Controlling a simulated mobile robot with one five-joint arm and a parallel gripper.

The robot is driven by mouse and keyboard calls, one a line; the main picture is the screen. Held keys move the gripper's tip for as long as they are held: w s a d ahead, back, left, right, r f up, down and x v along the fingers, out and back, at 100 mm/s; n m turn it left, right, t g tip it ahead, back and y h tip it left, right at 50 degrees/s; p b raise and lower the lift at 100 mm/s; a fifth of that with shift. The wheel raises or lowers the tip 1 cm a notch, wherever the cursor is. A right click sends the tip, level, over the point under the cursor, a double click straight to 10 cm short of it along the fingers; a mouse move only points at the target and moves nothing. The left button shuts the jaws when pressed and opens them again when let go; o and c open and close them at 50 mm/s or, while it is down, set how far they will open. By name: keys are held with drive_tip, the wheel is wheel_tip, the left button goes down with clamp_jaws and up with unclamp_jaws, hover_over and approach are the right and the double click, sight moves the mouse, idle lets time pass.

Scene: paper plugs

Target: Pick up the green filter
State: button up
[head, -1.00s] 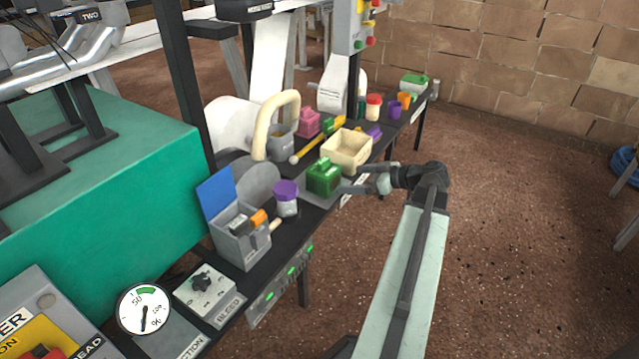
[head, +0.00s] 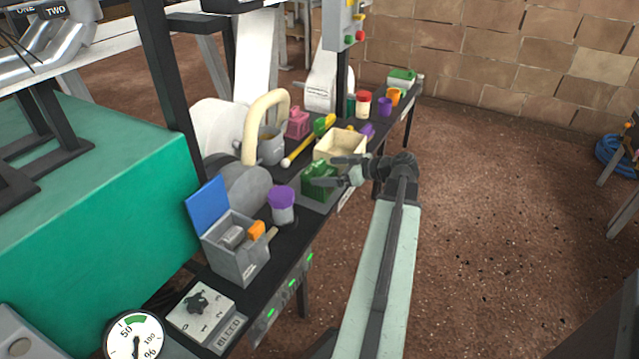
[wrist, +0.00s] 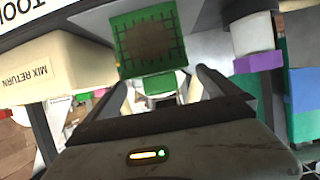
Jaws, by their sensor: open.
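The green filter (head: 317,184) stands on the bench between the cream tray and the purple-lidded jar.
A cream tray (head: 352,147), labelled MIX RETURN in the wrist view (wrist: 60,62), stands close behind the filter. A purple-lidded jar (head: 282,205) and a grey box with blue lid (head: 240,262) stand nearer. A yellow-handled tool (head: 305,145) lies behind.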

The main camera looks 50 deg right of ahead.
sight(322, 170)
drive_tip(key=b+x, duration=0.1)
drive_tip(key=x, duration=0.3)
drive_tip(key=shift+d, duration=0.1)
drive_tip(key=c, duration=1.4)
drive_tip(key=shift+r, duration=0.1)
drive_tip(key=shift+c, duration=0.2)
